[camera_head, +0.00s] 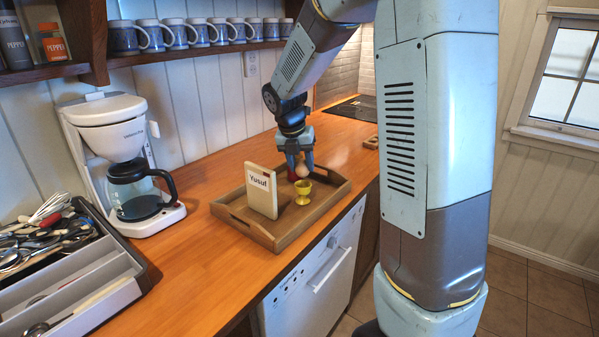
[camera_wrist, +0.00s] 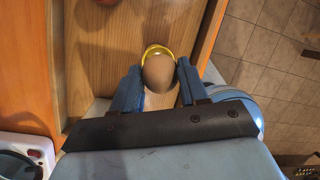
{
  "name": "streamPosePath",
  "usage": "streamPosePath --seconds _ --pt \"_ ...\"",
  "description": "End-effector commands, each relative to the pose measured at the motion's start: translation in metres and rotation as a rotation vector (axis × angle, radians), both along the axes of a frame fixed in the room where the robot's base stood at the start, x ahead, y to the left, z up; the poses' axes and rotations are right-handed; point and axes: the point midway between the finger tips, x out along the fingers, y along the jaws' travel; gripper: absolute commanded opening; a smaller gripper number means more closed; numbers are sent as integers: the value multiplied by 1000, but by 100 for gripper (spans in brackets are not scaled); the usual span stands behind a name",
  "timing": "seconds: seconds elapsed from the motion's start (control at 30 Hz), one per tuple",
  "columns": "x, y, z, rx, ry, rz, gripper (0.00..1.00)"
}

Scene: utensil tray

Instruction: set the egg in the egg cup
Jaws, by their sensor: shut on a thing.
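A brown egg (camera_head: 302,171) is held between the fingers of my gripper (camera_head: 299,164), which points down over the wooden tray. In the wrist view the egg (camera_wrist: 159,73) sits between the two blue fingertips (camera_wrist: 157,80). The yellow egg cup (camera_head: 303,191) stands upright in the tray, just below the egg in the head view. In the wrist view the cup's yellow rim (camera_wrist: 157,48) shows behind the egg, which hides most of the cup. I cannot tell whether the egg touches the cup.
The wooden tray (camera_head: 262,238) also holds an upright board marked "Yusuf" (camera_head: 261,190) left of the cup. A red thing (camera_head: 292,174) is partly hidden behind the egg. A coffee maker (camera_head: 122,160) and a utensil tray (camera_head: 85,285) stand left. The counter front is clear.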

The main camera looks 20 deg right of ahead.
Motion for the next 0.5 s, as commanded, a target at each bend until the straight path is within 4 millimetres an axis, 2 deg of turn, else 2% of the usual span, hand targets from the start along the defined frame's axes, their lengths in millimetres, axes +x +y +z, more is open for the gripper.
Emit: streamPosePath --seconds 0.1,0.2,0.5 --pt "-1 0 -19 -1 5 1 29" --pt "-1 0 -27 0 2 0 29" --pt "-1 0 -28 0 2 0 29"
